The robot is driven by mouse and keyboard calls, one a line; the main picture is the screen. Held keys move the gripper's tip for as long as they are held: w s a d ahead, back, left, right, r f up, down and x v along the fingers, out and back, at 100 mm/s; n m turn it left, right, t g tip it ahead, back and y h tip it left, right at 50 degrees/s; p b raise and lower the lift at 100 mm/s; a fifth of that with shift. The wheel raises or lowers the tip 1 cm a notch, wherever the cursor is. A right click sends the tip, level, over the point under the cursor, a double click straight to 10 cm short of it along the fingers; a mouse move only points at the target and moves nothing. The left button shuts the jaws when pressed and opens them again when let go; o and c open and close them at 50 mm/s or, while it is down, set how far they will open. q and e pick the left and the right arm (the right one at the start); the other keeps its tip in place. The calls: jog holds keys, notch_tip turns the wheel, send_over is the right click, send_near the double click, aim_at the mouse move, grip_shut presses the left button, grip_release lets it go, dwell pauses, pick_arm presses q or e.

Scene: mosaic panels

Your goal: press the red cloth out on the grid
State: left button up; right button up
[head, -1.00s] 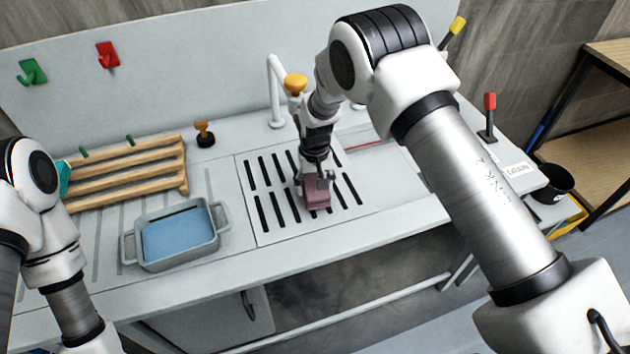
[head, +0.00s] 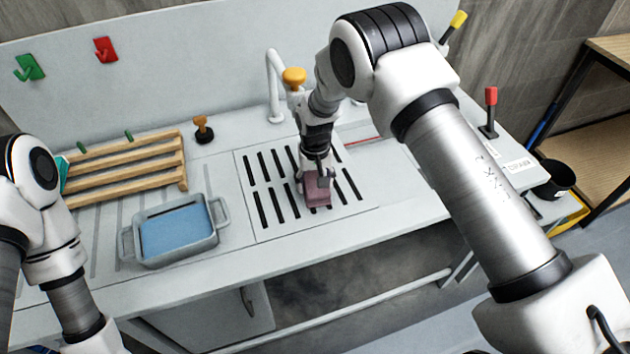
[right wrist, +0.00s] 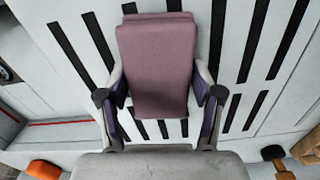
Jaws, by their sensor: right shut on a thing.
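The cloth (head: 317,196) is a folded, dull red-mauve block on the slotted grid (head: 262,222). In the right wrist view the cloth (right wrist: 157,65) lies between the two fingers, over the dark slots of the grid (right wrist: 235,100). My right gripper (head: 315,178) points down at the grid and is shut on the cloth, a finger at each side. Whether the cloth's underside touches the grid cannot be told. My left arm is at the left edge of the head view; its gripper is out of the picture.
A grey tub (head: 218,238) of blue water stands left of the grid. A wooden rack (head: 130,172) and a brown-knobbed stamp-like thing (head: 203,130) are behind it. A tap (head: 274,90) rises behind the grid. Green (head: 29,68) and red hooks (head: 106,50) are on the back wall.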

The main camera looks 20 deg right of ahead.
jog(key=shift+f, duration=0.45)
jog(key=shift+s+f+b, duration=0.1)
jog(key=shift+b, duration=0.2)
dwell(1.4)
jog(key=shift+r+p, duration=2.45)
jog(key=shift+r, duration=1.15)
